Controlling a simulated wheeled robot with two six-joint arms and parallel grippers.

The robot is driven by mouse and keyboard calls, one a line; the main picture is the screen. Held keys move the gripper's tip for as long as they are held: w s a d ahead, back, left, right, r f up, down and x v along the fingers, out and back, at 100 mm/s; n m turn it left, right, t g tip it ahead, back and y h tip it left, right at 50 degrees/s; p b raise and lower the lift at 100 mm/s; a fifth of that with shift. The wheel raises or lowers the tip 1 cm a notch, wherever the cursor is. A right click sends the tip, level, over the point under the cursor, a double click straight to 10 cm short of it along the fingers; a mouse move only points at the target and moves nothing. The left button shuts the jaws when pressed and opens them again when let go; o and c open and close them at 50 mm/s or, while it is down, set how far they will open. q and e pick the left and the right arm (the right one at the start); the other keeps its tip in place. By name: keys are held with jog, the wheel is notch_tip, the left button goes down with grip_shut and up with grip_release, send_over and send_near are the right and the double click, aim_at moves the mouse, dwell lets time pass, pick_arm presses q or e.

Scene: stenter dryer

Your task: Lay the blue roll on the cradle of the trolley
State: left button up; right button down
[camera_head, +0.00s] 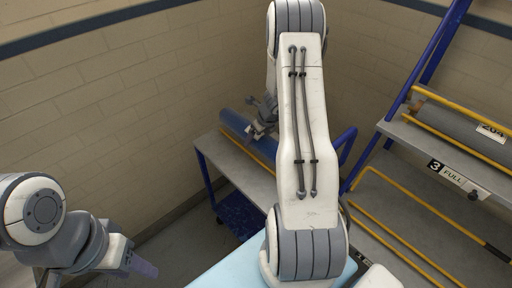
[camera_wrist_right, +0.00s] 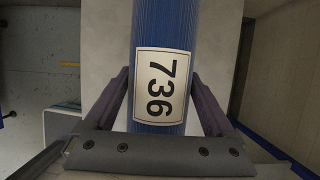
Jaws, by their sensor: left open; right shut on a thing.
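The blue roll (camera_head: 233,121) is at the far end of the trolley (camera_head: 213,150), above or on its grey top, beside a yellow rail of the cradle (camera_head: 248,151). My right gripper (camera_head: 262,122) is shut on the roll. In the right wrist view, the roll (camera_wrist_right: 165,25) runs between the two fingers of this gripper (camera_wrist_right: 163,105), with its 736 label facing the camera. My right arm hides part of the trolley and roll; I cannot tell whether the roll touches the cradle. My left gripper (camera_head: 141,265) is open and empty, low at the left, away from the trolley.
A blue-framed rack (camera_head: 424,60) stands at the right. Its upper shelf holds a grey roll (camera_head: 462,127) labelled 204, with a "3 FULL" sign (camera_head: 455,176) below. Yellow rails (camera_head: 410,208) run across a lower shelf. A brick wall (camera_head: 110,110) closes off the left and back.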

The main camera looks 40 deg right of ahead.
jog(key=shift+f+b, duration=0.8)
jog(key=shift+f, duration=1.1)
jog(key=shift+f, duration=0.25)
grip_release()
jog(key=shift+s, duration=0.1)
jog(key=shift+r, duration=0.15)
jog(key=shift+r, duration=0.3)
notch_tip(320, 180, up, 11)
jog(key=p, duration=0.3)
send_over(267, 146)
jog(key=w+d, duration=0.2)
jog(key=w, duration=0.1)
jog(key=shift+s+a+f, duration=0.1)
jog(key=shift+f, duration=0.1)
